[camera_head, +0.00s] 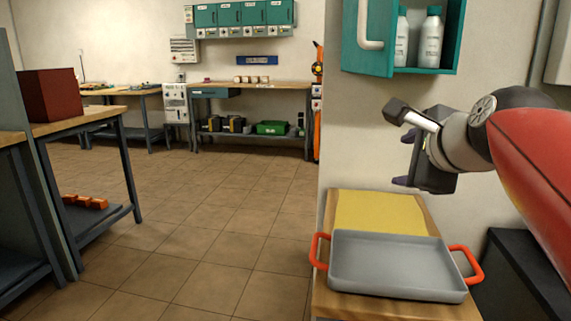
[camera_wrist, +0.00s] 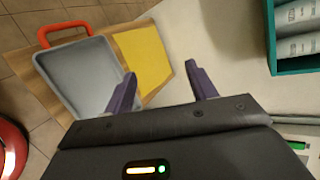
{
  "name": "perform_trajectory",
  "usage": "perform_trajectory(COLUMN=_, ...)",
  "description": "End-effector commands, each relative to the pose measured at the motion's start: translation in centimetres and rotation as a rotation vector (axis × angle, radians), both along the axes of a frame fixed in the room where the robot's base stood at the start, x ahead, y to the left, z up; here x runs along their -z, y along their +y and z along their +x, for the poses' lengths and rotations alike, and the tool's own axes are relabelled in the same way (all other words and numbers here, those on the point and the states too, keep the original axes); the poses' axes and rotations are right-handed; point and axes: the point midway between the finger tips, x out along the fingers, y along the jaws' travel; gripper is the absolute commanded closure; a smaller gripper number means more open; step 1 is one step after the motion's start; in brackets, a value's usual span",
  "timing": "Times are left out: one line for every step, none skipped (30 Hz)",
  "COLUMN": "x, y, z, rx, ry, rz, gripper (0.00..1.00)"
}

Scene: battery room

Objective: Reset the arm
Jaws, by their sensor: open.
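My gripper (camera_head: 404,158) is at the right in the head view, on my red arm, above and behind a grey tray. In the wrist view its two purple fingers (camera_wrist: 163,88) stand apart with nothing between them. The grey tray (camera_head: 398,292) has orange-red handles and sits on a wooden bench top. The tray looks empty and also shows in the wrist view (camera_wrist: 80,75). My gripper touches neither the tray nor the bench.
A yellow mat (camera_head: 380,212) lies behind the tray on the wooden bench (camera_head: 350,308). A teal wall cabinet (camera_head: 368,38) with an open door holds white bottles (camera_head: 431,38) above. A dark red box (camera_head: 52,95) stands on the left table. The tiled floor between is clear.

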Motion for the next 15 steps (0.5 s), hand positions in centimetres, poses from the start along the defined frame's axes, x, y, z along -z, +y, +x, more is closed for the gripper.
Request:
perform_trajectory(x=2.8, y=1.1, z=-1.5, rx=-0.090, ry=0.050, rz=-0.136, gripper=0.43)
perform_trajectory(x=4.5, y=1.5, z=-2.3, rx=-0.149, ry=0.079, rz=-0.226, gripper=0.43)
perform_trajectory(x=6.7, y=2.2, z=-3.5, rx=-0.235, ry=0.118, rz=-0.346, gripper=0.43)
perform_trajectory(x=8.4, y=2.5, z=-4.5, rx=-0.300, ry=0.145, rz=-0.433, gripper=0.43)
perform_trajectory(x=10.0, y=2.9, z=-5.4, rx=-0.369, ry=0.171, rz=-0.519, gripper=0.43)
perform_trajectory(x=12.3, y=3.4, z=-6.8, rx=-0.466, ry=0.203, rz=-0.631, gripper=0.43)
perform_trajectory(x=13.9, y=3.6, z=-7.8, rx=-0.539, ry=0.228, rz=-0.713, gripper=0.43)
perform_trajectory(x=15.5, y=3.9, z=-8.8, rx=-0.615, ry=0.249, rz=-0.792, gripper=0.43)
perform_trajectory(x=17.5, y=4.1, z=-10.2, rx=-0.713, ry=0.274, rz=-0.891, gripper=0.43)
perform_trajectory(x=18.9, y=4.3, z=-11.2, rx=-0.785, ry=0.290, rz=-0.957, gripper=0.43)
perform_trajectory(x=20.2, y=4.4, z=-12.1, rx=-0.856, ry=0.305, rz=-1.021, gripper=0.43)
perform_trajectory(x=21.8, y=4.5, z=-13.2, rx=-0.942, ry=0.321, rz=-1.096, gripper=0.43)
perform_trajectory(x=22.8, y=4.5, z=-14.0, rx=-1.002, ry=0.331, rz=-1.145, gripper=0.43)
perform_trajectory(x=23.8, y=4.5, z=-14.7, rx=-1.056, ry=0.338, rz=-1.189, gripper=0.43)
perform_trajectory(x=24.8, y=4.5, z=-15.5, rx=-1.120, ry=0.346, rz=-1.238, gripper=0.43)
